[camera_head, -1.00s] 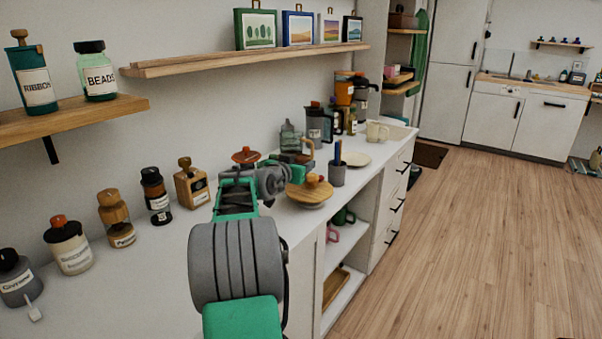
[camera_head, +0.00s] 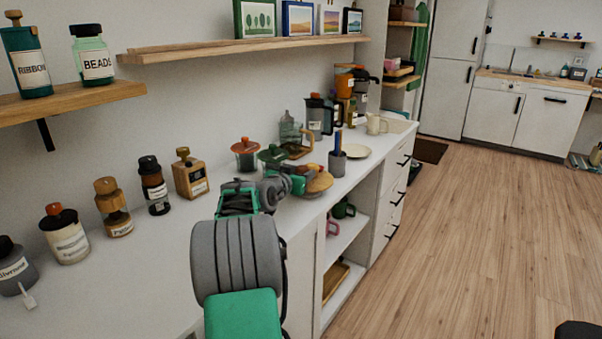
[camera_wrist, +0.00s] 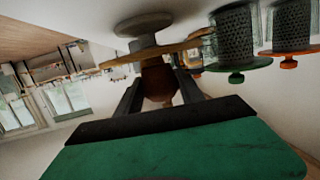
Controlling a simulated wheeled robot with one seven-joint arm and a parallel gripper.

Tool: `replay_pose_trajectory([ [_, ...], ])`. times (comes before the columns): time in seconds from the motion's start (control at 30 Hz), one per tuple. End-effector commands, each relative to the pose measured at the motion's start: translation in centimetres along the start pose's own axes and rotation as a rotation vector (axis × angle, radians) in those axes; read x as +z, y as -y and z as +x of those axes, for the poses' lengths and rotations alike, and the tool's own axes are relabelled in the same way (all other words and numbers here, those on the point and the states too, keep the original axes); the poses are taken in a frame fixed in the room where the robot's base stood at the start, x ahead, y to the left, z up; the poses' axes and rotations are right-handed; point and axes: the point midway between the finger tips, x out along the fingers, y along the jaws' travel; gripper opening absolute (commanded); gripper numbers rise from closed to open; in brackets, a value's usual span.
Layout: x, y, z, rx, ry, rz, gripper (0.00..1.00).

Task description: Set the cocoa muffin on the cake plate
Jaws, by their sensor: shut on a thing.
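My gripper (camera_wrist: 158,88) is shut on a dark brown piece, which looks like the cocoa muffin (camera_wrist: 159,80). In the head view my gripper (camera_head: 302,180) hides most of it. The wrist view is upside down, with the counter at the top. There a round wooden top on a grey foot, which looks like the cake plate (camera_wrist: 187,48), stands right by the held piece. I cannot tell whether the two touch. In the head view the wooden plate (camera_head: 321,184) shows beside my gripper, partly covered by it.
A grey cup with blue sticks (camera_head: 338,163) and a cream dish (camera_head: 357,152) stand just beyond. Jars with green (camera_head: 272,155) and orange (camera_head: 245,153) lids stand behind the arm. Labelled jars line the counter at left. A shelf (camera_head: 240,50) hangs above.

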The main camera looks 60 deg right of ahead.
Motion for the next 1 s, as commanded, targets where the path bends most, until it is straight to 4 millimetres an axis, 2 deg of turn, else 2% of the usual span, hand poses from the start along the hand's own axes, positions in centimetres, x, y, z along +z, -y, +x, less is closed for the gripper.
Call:
replay_pose_trajectory([
  [0.7,1.2,0.0,0.2,0.0,-0.001,0.001,0.0],
  [0.73,1.1,0.0,0.2,0.0,-0.001,0.001,0.46],
  [1.0,1.1,0.0,0.2,0.0,-0.001,0.0,0.69],
])
